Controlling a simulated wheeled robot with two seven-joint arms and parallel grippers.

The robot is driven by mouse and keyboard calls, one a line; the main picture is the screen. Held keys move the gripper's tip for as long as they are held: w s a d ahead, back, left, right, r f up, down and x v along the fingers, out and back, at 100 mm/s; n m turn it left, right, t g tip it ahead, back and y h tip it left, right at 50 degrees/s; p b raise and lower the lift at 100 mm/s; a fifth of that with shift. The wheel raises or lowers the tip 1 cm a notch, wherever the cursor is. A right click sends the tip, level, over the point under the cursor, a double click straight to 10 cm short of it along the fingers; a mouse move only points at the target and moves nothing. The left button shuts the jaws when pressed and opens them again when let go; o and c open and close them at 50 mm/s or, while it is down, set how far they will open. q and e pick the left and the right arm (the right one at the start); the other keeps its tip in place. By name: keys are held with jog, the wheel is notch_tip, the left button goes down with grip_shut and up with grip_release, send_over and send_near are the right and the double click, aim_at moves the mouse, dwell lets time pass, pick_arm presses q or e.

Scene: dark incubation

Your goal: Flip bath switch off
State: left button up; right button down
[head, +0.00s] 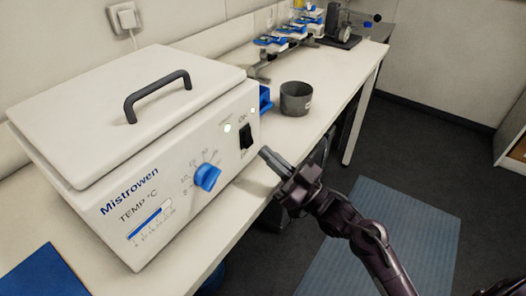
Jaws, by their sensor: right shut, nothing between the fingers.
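The bath is a white box labelled Mistrowen (150,135) with a lid and a dark handle, on the bench at the left in the head view. Its black rocker switch (246,136) is on the right part of the front panel, between small printed labels. A blue knob (207,177) is lower left of the switch. My right gripper (266,154) is shut and empty, its tips just right of and below the switch. I cannot tell whether they touch the panel. My left gripper is not in view.
A dark grey pot (295,98) stands on the bench (338,80) behind the bath, near a blue item (265,98). Blue-and-white devices (271,43) stand farther back. A wall socket (124,17) is above the bath. A blue mat (385,235) lies on the dark floor.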

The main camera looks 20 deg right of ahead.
aim_at(249, 147)
jog(key=shift+w+a+f, duration=0.35)
jog(key=shift+w+a, duration=0.3)
jog(key=shift+w, duration=0.2)
jog(key=b, duration=0.1)
jog(key=f+t+b, duration=0.1)
jog(key=b, duration=0.1)
jog(key=shift+w+a+f+y, duration=0.15)
jog(key=shift+w+a+y, duration=0.15)
jog(key=shift+w+y, duration=0.1)
jog(key=shift+w+a, duration=0.1)
jog(key=shift+w, duration=0.1)
jog(key=shift+s+r, duration=0.1)
jog(key=shift+r, duration=0.1)
